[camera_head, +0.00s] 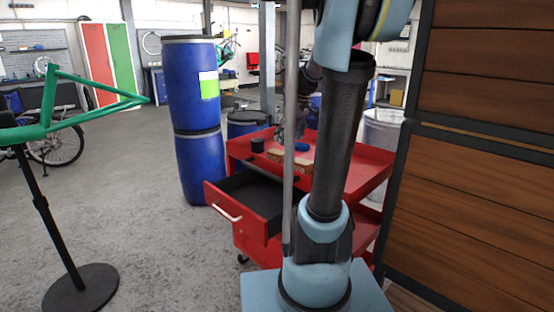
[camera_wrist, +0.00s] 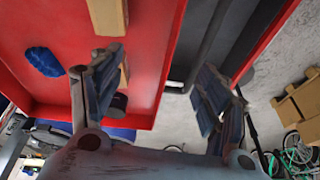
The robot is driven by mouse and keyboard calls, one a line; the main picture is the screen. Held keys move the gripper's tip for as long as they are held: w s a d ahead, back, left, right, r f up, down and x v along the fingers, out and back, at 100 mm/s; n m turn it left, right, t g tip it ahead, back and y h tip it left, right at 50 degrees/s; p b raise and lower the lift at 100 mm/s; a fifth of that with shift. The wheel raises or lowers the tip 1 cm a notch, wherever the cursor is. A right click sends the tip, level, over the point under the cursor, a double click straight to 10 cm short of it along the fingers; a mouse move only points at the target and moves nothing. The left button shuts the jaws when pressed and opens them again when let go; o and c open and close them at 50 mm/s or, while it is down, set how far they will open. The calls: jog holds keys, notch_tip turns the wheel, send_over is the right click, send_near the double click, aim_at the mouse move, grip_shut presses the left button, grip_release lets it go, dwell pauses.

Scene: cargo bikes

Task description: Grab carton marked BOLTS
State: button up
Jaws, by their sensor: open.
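Two tan cartons sit on the red cart's top tray. In the wrist view, one carton (camera_wrist: 107,16) is at the top edge, and a second carton (camera_wrist: 124,73) is partly hidden behind the left finger. They also show as small tan blocks in the head view, partly behind a pole. No lettering is readable, so I cannot tell which is marked BOLTS. My gripper (camera_wrist: 160,65) is open and empty above the cart, its fingers wide apart over the tray's edge. In the head view it is mostly hidden behind the pole and my arm.
The red cart (camera_head: 366,170) has an open drawer (camera_head: 225,202) sticking out. A blue cloth-like item (camera_wrist: 43,61) and a dark cylinder (camera_wrist: 118,103) share the tray. Blue barrels (camera_head: 201,165) stand left of it, a wood-panelled wall (camera_head: 480,200) right. Open floor lies left.

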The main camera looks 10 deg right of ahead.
aim_at(279, 152)
jog(key=w+d+r+n, duration=0.1)
jog(key=w+d+n, duration=0.25)
jog(key=w, duration=0.95)
jog(key=shift+m+y, duration=0.4)
jog(key=shift+m, duration=0.05)
jog(key=x, duration=1.7)
jog(key=shift+w+a+r, duration=0.1)
jog(key=shift+w+a, duration=0.05)
jog(key=c, duration=1.3)
